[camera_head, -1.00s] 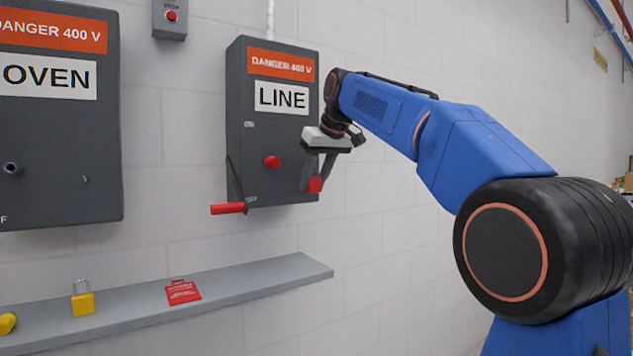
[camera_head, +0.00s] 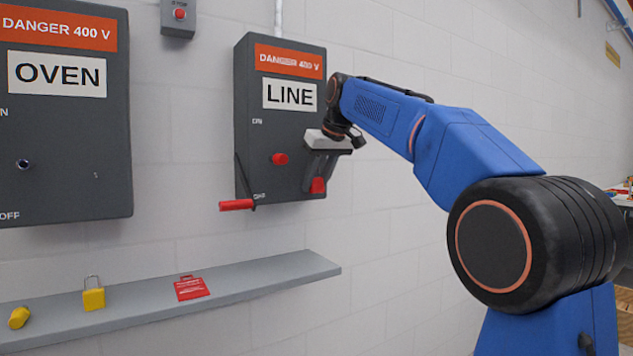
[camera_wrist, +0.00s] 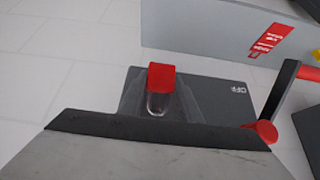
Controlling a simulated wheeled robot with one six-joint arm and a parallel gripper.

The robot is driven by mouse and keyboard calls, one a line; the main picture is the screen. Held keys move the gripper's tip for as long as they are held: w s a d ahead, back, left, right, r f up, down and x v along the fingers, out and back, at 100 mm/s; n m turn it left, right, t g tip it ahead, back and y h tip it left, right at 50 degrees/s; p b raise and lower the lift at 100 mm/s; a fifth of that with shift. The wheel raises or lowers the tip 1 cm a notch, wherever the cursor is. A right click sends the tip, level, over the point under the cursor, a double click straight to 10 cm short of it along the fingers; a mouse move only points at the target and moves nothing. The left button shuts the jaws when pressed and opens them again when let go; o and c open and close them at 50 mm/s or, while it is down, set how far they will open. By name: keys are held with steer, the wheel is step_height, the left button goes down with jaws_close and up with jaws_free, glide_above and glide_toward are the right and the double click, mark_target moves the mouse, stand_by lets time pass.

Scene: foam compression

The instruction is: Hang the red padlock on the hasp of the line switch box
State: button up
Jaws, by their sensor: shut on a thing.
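The red padlock (camera_head: 317,185) is in my gripper (camera_head: 318,178), which is shut on it at the lower right of the line switch box (camera_head: 258,130). In the wrist view the red padlock body (camera_wrist: 161,77) and its shackle (camera_wrist: 157,103) show against the dark box face. I cannot tell whether the shackle touches the box. The box's lever has a red handle (camera_head: 236,205) at the lower left, by the OFF mark. I cannot make out the hasp; my gripper hides part of the box.
A grey shelf (camera_head: 240,283) runs below the box. On it are a red tag (camera_head: 191,287), a yellow padlock (camera_head: 93,297) and another yellow object (camera_head: 19,317). The oven switch box (camera_head: 65,150) is at left. The wall right of the line box is bare.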

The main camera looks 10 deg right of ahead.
stand_by(0.3)
steer(key=o, duration=1.3)
steer(key=v, duration=1.7)
steer(key=s+d+f+m, duration=0.1)
steer(key=s+f, duration=1.1)
steer(key=f, duration=0.6)
steer(key=s+d+f+m+g+h, duration=0.1)
steer(key=s+d+f, duration=0.1)
steer(key=s+f, duration=1)
steer(key=s+d+f+m+h, duration=0.1)
steer(key=s+f, duration=1)
steer(key=f, duration=1.4)
steer(key=shift+s+d+f+m, duration=0.15)
steer(key=shift+s+d+m, duration=0.15)
steer(key=shift+s, duration=0.1)
